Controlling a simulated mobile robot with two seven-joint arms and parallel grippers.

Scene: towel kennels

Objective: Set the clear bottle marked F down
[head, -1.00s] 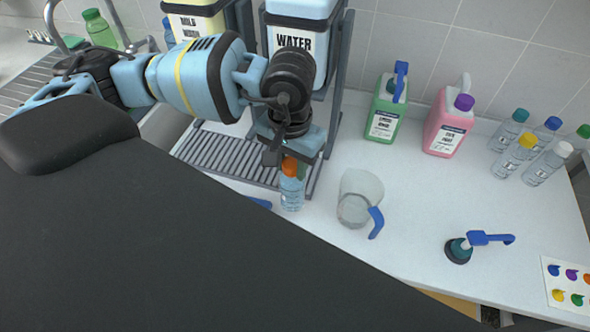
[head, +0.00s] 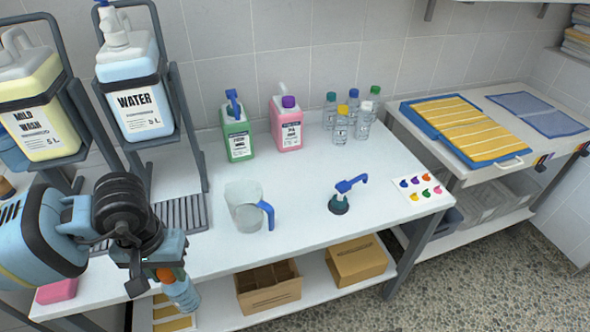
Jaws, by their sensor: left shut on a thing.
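A clear bottle (head: 183,294) with an orange cap hangs, slightly tilted, from my left gripper (head: 165,270) at the lower left of the head view. The gripper is shut on it near the cap. No letter on this bottle can be read. In the picture it overlaps the front edge of the white worktop (head: 300,190) and the shelf below. My right gripper is not in view.
A measuring jug (head: 243,207), a pump top (head: 342,198) and a color card (head: 422,190) stand or lie on the worktop. Green (head: 237,135) and pink (head: 287,125) jugs and several capped bottles (head: 341,126) stand behind. Free worktop lies between jug and pump.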

